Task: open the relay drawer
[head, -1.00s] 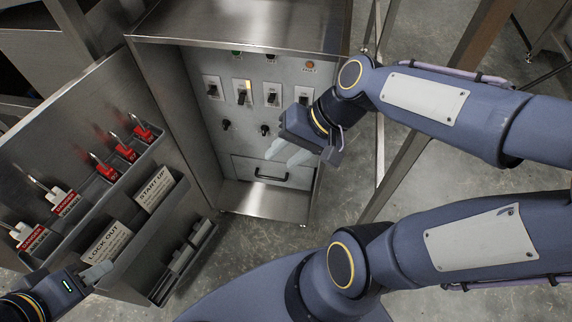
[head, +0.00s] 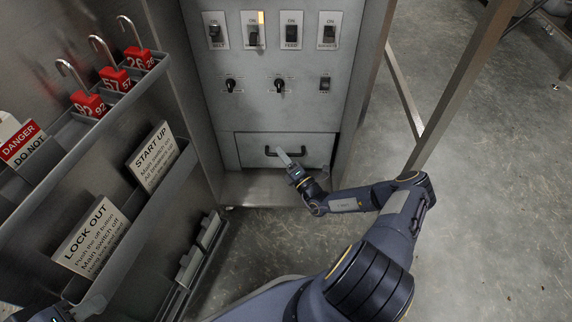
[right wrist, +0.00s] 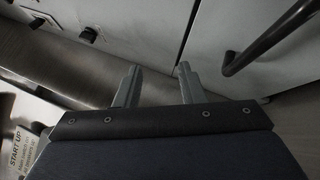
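The relay drawer (head: 250,157) is a grey panel low in the steel cabinet, with a dark bar handle (head: 270,151). The drawer looks shut. The handle (right wrist: 268,38) is to the right of the fingers there, outside the gap. My left gripper (head: 88,308) shows only partly at the bottom left, by the open door's lower pocket; its fingers are too unclear to judge.
Switches (head: 253,35) and knobs (head: 279,86) line the panel above the drawer. The open door at left carries red padlocks (head: 115,78), a START UP card (head: 153,156) and a LOCK OUT card (head: 91,236). A metal post (head: 462,85) stands at right.

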